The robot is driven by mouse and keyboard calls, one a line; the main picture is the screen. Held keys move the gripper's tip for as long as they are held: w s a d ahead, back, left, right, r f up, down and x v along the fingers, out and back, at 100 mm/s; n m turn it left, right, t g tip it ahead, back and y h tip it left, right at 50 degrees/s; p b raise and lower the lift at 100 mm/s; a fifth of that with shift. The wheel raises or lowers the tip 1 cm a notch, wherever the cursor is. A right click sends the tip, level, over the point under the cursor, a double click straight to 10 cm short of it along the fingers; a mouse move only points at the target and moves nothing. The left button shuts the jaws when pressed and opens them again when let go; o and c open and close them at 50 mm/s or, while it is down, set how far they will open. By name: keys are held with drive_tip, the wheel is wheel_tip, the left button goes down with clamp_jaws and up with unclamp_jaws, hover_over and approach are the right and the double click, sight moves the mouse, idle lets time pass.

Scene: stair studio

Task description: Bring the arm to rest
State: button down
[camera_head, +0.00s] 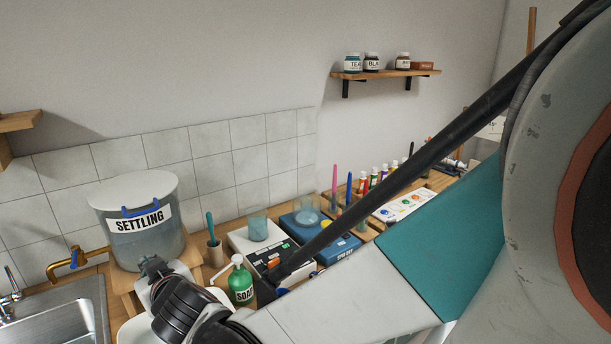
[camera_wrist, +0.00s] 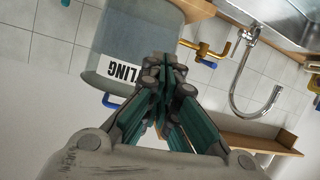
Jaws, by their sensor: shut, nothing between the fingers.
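My gripper (camera_wrist: 165,72) is in the middle of the wrist view, its teal fingers drawn together and shut with nothing between them. In the head view my arm's large link fills the right side and the arm reaches down to the bottom centre. The wrist end of the arm is in front of the settling bucket (camera_head: 143,240).
A brass tap (camera_head: 75,262) and a steel sink (camera_head: 60,315) are at the left. A green soap bottle (camera_head: 240,283), a cup with a brush (camera_head: 214,252) and a blue device (camera_head: 318,235) crowd the counter. A shelf with jars (camera_head: 385,73) hangs on the wall.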

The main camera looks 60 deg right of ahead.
drive_tip(key=s+a+f+n+g+y, duration=0.1)
drive_tip(key=s+a+g+y, duration=0.1)
drive_tip(key=s, duration=0.5)
drive_tip(key=s+a+g+y, duration=0.2)
drive_tip(key=s+a+g, duration=0.2)
drive_tip(key=s, duration=0.4)
drive_tip(key=shift+s+a+f+n, duration=0.25)
drive_tip(key=shift+a+f+n, duration=0.15)
drive_tip(key=shift+a, duration=0.5)
